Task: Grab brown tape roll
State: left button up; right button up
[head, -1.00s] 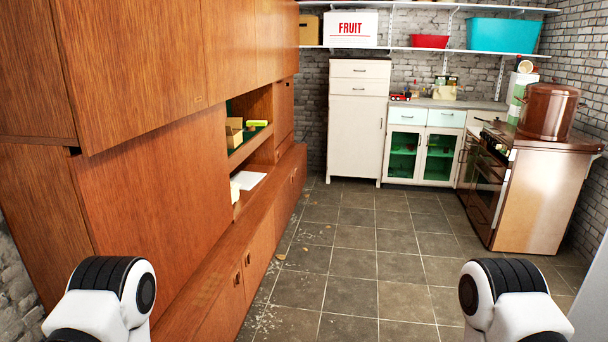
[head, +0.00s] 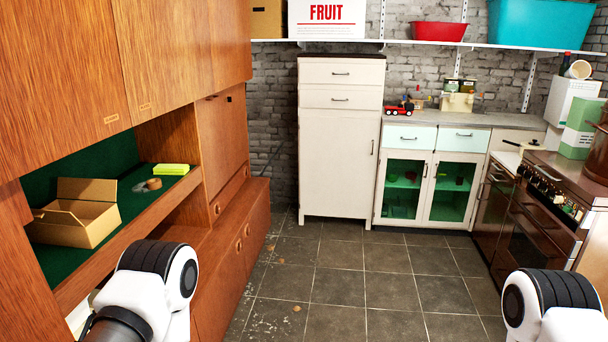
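A small brown tape roll (head: 153,184) lies on the green-lined shelf of the teak wall unit at the left. It sits between an open cardboard box (head: 78,222) and a yellow-green block (head: 171,169). Parts of my two arms show at the bottom of the head view, the left one in front of the wall unit and the right one near the stove. Neither gripper's fingers are in view, and both arms are well apart from the roll.
The teak wall unit (head: 222,150) runs along the left side. A white cabinet (head: 340,150) and a glass-door cupboard (head: 425,185) stand at the back. A brown stove (head: 540,215) is at the right. The tiled floor (head: 345,270) between them is clear apart from small debris.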

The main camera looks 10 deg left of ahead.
aim_at(153, 184)
jog(key=i+l+u, duration=0.2)
jog(key=i+u, duration=0.2)
jog(key=i, duration=0.4)
jog(key=i+l+u, duration=0.4)
jog(key=i, duration=0.35)
jog(key=i+l+u, duration=0.4)
jog(key=i+l, duration=0.3)
